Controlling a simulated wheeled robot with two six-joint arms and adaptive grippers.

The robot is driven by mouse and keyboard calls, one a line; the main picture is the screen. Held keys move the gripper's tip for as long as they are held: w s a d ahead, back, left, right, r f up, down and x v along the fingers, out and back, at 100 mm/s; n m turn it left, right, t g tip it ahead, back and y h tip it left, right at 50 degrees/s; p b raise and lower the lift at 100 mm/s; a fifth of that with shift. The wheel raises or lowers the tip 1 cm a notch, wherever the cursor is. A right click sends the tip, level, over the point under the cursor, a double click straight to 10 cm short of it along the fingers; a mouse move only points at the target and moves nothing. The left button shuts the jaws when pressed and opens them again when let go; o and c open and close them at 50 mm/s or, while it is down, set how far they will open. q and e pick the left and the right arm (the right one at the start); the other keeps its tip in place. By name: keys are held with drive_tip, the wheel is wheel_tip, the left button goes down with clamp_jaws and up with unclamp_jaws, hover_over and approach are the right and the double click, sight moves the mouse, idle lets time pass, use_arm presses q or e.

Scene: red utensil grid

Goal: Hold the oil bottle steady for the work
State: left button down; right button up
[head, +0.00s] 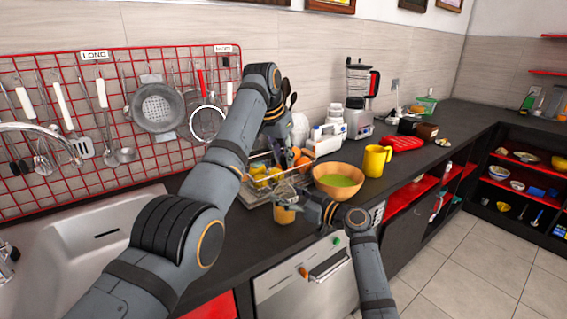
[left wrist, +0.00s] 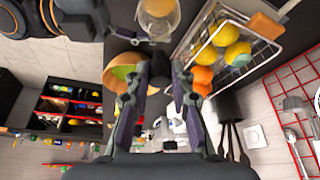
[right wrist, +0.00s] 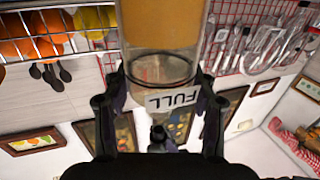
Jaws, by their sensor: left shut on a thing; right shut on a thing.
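The oil bottle (head: 284,214) stands upright over the front of the counter. It is clear, with orange-yellow oil low in it, as the right wrist view shows (right wrist: 165,32). A white FULL label (right wrist: 172,102) is on its clear upper part, above the oil. My right gripper (head: 308,206) is shut around the bottle's upper part, a finger on each side. My left gripper (left wrist: 161,82) is above the bottle, shut on a small dark cylindrical piece (left wrist: 160,68). I cannot tell what the piece is. The left fingertips are hard to see in the head view.
A wire basket of fruit (left wrist: 232,62) is close behind the bottle. A wooden bowl (head: 338,181) and a yellow mug (head: 377,160) stand to its right. The sink (head: 100,240) is at left. The right-hand counter (head: 490,118) has clear space.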

idle(0.3)
drive_tip(key=o, duration=1.6)
drive_tip(key=v, duration=1.2)
